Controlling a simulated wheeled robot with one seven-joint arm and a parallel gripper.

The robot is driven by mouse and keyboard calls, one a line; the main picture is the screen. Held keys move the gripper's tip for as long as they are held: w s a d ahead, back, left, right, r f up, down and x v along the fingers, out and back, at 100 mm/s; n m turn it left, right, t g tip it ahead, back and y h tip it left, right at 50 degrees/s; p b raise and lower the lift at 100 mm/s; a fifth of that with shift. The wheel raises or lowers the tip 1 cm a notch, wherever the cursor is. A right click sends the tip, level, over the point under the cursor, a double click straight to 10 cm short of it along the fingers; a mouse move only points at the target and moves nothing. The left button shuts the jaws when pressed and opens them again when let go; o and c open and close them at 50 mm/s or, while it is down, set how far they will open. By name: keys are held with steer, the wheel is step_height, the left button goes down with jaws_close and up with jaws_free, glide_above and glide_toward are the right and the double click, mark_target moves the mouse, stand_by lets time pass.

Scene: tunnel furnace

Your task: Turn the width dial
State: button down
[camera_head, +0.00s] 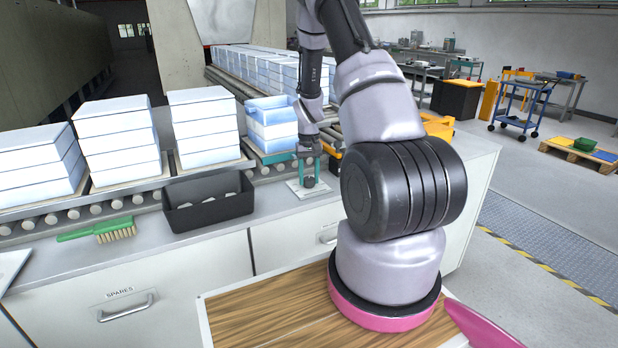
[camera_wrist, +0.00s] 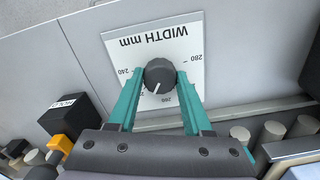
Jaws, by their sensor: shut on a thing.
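The width dial (camera_wrist: 160,76) is a round dark grey knob on a white plate (camera_wrist: 185,30) marked "WIDTH mm", which appears upside down in the wrist view. Its white pointer line points down and slightly left, between the 240 mark and the lower mark, nearer the lower one. My gripper (camera_wrist: 160,82) has its two teal fingers on either side of the dial, shut on it. In the head view my gripper (camera_head: 308,166) reaches down to the dial (camera_head: 309,182) on the counter; the fingers partly cover it there.
A black bin (camera_head: 210,211) and a green brush (camera_head: 98,232) lie on the counter left of the dial. A roller conveyor with stacks of white blocks (camera_head: 205,120) runs behind. In the wrist view a black box labelled HOLD (camera_wrist: 65,115) and a yellow part (camera_wrist: 60,143) are at lower left.

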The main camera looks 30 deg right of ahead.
mark_target(309, 178)
steer(key=m, duration=0.6)
steer(key=shift+m, duration=0.3)
steer(key=m, duration=0.6)
stand_by(0.4)
steer(key=shift+c, duration=1.6)
jaws_free()
step_height(309, 178, up, 11)
steer(key=shift+f, duration=0.1)
